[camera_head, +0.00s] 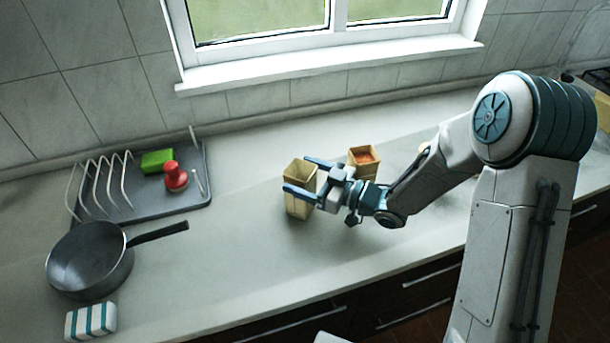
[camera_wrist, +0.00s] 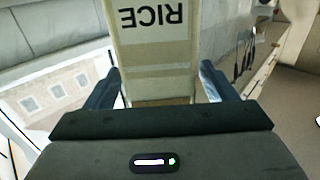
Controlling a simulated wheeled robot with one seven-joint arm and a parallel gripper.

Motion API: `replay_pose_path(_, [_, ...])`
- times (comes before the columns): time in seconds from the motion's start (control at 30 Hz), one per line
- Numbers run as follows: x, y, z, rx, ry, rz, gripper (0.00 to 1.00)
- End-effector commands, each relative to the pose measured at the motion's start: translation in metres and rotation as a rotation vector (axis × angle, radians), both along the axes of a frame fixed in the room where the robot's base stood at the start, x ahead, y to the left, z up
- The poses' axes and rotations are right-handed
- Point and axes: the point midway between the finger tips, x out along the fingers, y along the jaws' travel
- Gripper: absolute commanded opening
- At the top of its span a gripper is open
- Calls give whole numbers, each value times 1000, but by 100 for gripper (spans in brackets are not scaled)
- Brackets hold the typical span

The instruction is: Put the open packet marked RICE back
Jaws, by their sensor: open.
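The open packet marked RICE (camera_head: 299,205) is a tan, open-topped packet standing upright on the counter. In the wrist view its RICE label (camera_wrist: 152,17) shows upside down on the packet's face (camera_wrist: 155,60). My gripper (camera_head: 303,177) is open, with one finger on either side of the packet near its upper part. In the wrist view the fingers (camera_wrist: 160,85) flank the packet, with a visible gap at least on the left side. The packet's contents cannot be made out.
A second open packet (camera_head: 363,163) with reddish contents stands just behind my gripper. A grey drying rack tray (camera_head: 190,205) holds a green block (camera_head: 157,161) and a red item (camera_head: 176,177). A dark pan (camera_head: 88,262) and a striped block (camera_head: 91,321) sit front left. Counter between pan and packet is clear.

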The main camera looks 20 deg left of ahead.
Motion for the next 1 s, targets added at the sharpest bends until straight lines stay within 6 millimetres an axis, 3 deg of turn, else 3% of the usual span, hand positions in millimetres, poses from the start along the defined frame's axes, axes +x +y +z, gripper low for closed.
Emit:
replay_pose_path(0.07, [0,-5,2,-1,0,-3,78])
replay_pose_path(0.4, [-5,-78,1,-1,-1,-6,78])
replay_pose_path(0.6, [-8,-109,2,0,0,-3,78])
replay_pose_path(1.0, [-10,-120,3,0,1,0,78])
